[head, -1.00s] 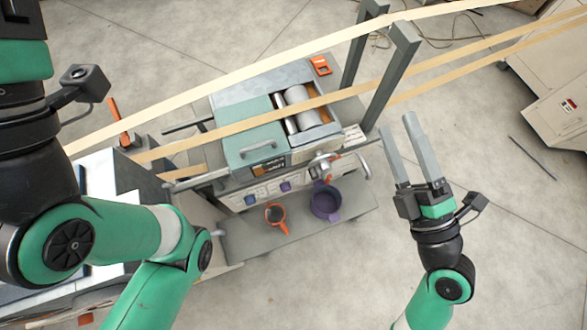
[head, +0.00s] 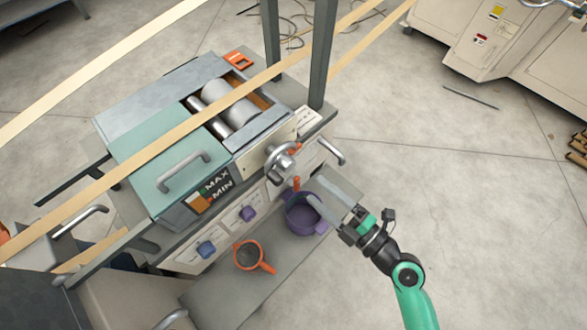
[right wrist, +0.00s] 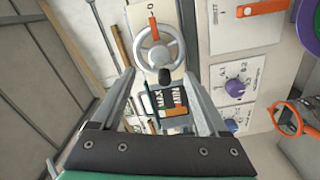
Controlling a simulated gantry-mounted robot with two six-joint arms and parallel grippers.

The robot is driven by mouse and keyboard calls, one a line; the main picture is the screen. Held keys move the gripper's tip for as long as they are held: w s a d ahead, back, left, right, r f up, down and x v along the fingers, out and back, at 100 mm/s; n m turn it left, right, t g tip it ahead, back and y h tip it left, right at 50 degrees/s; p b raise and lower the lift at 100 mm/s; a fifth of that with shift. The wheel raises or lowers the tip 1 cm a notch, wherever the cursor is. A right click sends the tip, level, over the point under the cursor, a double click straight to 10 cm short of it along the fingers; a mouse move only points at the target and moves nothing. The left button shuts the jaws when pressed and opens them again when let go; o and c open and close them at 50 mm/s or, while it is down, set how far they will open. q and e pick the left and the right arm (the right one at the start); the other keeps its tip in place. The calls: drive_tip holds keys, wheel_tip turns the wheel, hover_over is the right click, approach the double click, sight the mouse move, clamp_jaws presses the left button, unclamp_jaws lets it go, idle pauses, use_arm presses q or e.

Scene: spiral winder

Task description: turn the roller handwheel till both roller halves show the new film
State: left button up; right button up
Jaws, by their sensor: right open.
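The roller handwheel (head: 284,157) is a silvery wheel on the front of the machine; the right wrist view shows its rim, spokes and a dark knob (right wrist: 158,48). The metal roller (head: 228,104) shows in the opening on top of the machine; I cannot tell which film is on its halves. My right gripper (head: 330,190) is open and empty, in front of the machine and just right of and below the handwheel. In the right wrist view the handwheel lies ahead, between the open fingers (right wrist: 160,85). My left gripper is out of view.
A purple pot (head: 303,218) and an orange-rimmed cup (head: 250,257) stand on the front shelf (head: 222,299), below the gripper. Tan film strips cross above the machine.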

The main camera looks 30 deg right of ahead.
sight(291, 168)
drive_tip(key=x, duration=0.9)
drive_tip(key=shift+w+p, duration=0.1)
drive_tip(key=shift+p, duration=0.3)
clamp_jaws()
